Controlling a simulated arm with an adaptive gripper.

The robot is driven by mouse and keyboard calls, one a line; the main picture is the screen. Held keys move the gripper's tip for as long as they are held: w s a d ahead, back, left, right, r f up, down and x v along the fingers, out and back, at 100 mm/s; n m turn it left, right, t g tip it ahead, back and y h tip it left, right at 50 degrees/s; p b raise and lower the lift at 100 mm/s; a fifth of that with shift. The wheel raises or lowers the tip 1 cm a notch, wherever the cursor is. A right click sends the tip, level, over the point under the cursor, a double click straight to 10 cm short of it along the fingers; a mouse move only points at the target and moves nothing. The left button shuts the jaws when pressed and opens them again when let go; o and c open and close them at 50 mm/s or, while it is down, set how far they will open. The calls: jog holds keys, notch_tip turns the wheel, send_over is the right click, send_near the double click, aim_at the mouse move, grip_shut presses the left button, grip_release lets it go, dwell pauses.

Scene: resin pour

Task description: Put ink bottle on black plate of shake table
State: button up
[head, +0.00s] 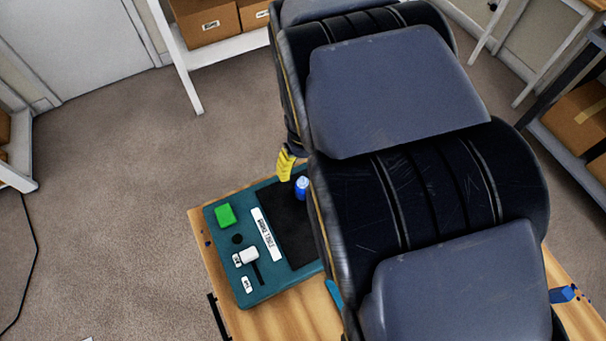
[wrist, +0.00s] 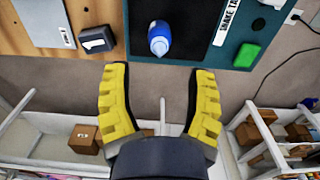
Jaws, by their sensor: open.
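The blue ink bottle (head: 301,188) with a lighter tip stands on the black plate (head: 279,212) of the teal shake table (head: 218,279), close to the plate's edge near my gripper. In the wrist view the bottle (wrist: 160,38) is ahead of my fingertips, between their lines and apart from them, with the black plate (wrist: 190,22) around it. My gripper (wrist: 161,70) has its yellow fingers spread wide with nothing between them. In the head view one yellow finger (head: 285,165) shows beside the shake table. My arm hides the right part of the table.
A green block (head: 225,215), a black knob (head: 237,239) and a white-headed lever (head: 249,255) are on the shake table's left side. In the wrist view a dark box with a white label (wrist: 97,39) and a grey panel (wrist: 42,20) lie on the wooden table.

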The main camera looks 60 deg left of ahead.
jog(key=shift+r, duration=1.1)
jog(key=w+d+r+m, duration=0.4)
jog(key=w+d, duration=0.2)
jog(key=d, duration=0.4)
jog(key=w+d+r+m, duration=0.4)
jog(key=w+d+r, duration=0.1)
jog(key=d, duration=0.6)
jog(key=s+d+r+m, duration=0.1)
jog(key=s+d+m, duration=0.4)
jog(key=d, duration=0.4)
jog(key=s+d+r+m+g, duration=0.1)
jog(key=s+d+r+m, duration=0.1)
jog(key=s+d+m, duration=0.3)
jog(key=d, duration=0.4)
jog(key=shift+s+d+r+g, duration=0.15)
jog(key=shift+d+r+g, duration=0.1)
jog(key=shift+d+g, duration=0.05)
